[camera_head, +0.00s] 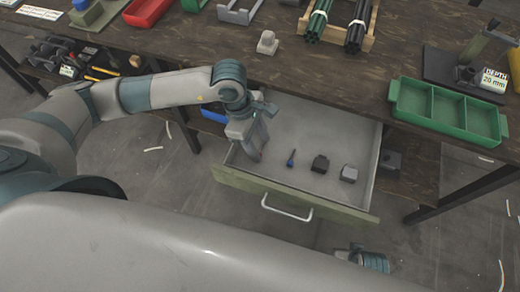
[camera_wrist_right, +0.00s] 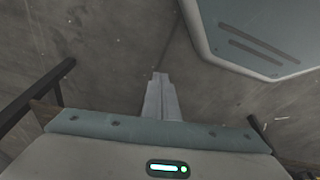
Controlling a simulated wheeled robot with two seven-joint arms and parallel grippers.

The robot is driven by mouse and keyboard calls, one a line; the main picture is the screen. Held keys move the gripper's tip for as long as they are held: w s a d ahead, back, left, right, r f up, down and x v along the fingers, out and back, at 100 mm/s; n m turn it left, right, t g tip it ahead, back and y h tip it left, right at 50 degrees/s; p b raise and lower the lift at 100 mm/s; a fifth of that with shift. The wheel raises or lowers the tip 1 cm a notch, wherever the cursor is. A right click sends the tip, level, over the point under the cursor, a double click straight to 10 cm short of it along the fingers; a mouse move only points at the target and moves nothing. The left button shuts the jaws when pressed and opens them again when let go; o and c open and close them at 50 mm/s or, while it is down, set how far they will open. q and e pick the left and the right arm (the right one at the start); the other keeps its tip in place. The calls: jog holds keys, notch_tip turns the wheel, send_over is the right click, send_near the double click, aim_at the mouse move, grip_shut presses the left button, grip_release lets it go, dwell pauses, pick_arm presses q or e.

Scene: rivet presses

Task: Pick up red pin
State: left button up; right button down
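I see no red pin in either view. An open drawer (camera_head: 330,127) holds a small blue pin-like piece (camera_head: 291,158), a dark block (camera_head: 320,164) and a grey block (camera_head: 348,173). My left gripper (camera_head: 257,152) points down into the left part of the drawer, left of the blue piece and apart from it. Its fingertips are too small to show whether they are open or whether anything is between them. In the right wrist view, my right gripper (camera_wrist_right: 161,82) has its fingers together, with nothing visible between them, above the floor.
On the workbench are a green divided tray (camera_head: 447,112), a red bin (camera_head: 147,12), a grey knob-like piece (camera_head: 267,43) and a wooden rack with green and black rods (camera_head: 338,25). The drawer front (camera_head: 290,192) has a pale handle. The drawer's back part is bare.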

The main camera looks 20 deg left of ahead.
pick_arm(q)
jog(key=shift+r, duration=0.1)
dwell(0.3)
